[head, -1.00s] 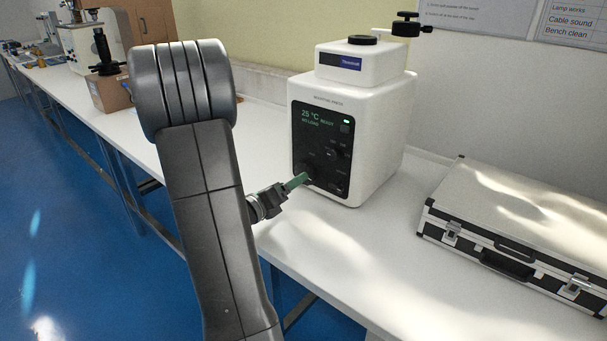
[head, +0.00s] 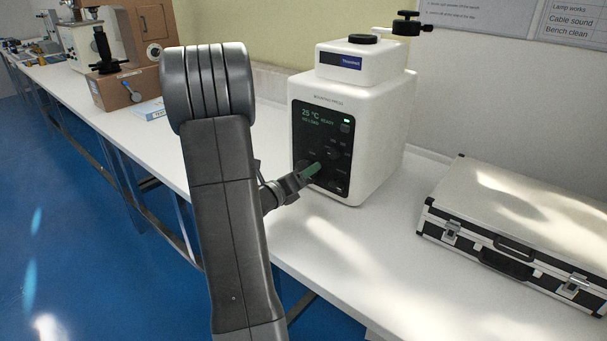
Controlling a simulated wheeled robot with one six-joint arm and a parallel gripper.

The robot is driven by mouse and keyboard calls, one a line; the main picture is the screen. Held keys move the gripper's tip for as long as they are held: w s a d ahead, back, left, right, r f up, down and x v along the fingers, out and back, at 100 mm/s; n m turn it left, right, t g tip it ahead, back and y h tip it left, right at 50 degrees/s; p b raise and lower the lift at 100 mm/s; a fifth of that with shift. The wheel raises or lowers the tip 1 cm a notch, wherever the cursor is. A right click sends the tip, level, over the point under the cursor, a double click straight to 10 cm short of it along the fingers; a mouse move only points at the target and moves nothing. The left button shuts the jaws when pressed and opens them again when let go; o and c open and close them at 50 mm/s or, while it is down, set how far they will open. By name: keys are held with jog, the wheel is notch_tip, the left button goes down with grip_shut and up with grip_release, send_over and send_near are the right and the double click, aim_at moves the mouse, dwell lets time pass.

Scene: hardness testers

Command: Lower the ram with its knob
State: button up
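A white mounting press (head: 383,125) stands upright on the bench with a dark control panel (head: 322,118) on its front. The panel's lit text reads 25 °C, and small dark controls (head: 332,153) sit on its lower half. Their labels are too small to read, so I cannot tell which one is the ram knob. The ram itself does not show. My gripper (head: 313,169), with green fingertips, is in front of the panel's lower left part and hides some of it. I cannot tell whether it touches the panel or how its fingers stand.
A black cap (head: 362,39) and a black knob on a side arm (head: 406,24) top the press. A silver case (head: 520,225) lies to the right. A cardboard box (head: 112,91) and other equipment stand far left. The bench (head: 335,255) before the press is clear.

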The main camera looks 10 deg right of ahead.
jog(key=shift+n, duration=0.3)
jog(key=n+b, duration=0.2)
jog(key=n, duration=0.1)
jog(key=shift+f, duration=0.1)
jog(key=n, duration=0.5)
jog(key=shift+n, duration=0.4)
jog(key=n+p, duration=0.1)
jog(key=n, duration=0.4)
jog(key=shift+n+p, duration=0.85)
jog(key=shift+n, duration=1.45)
jog(key=o, duration=1)
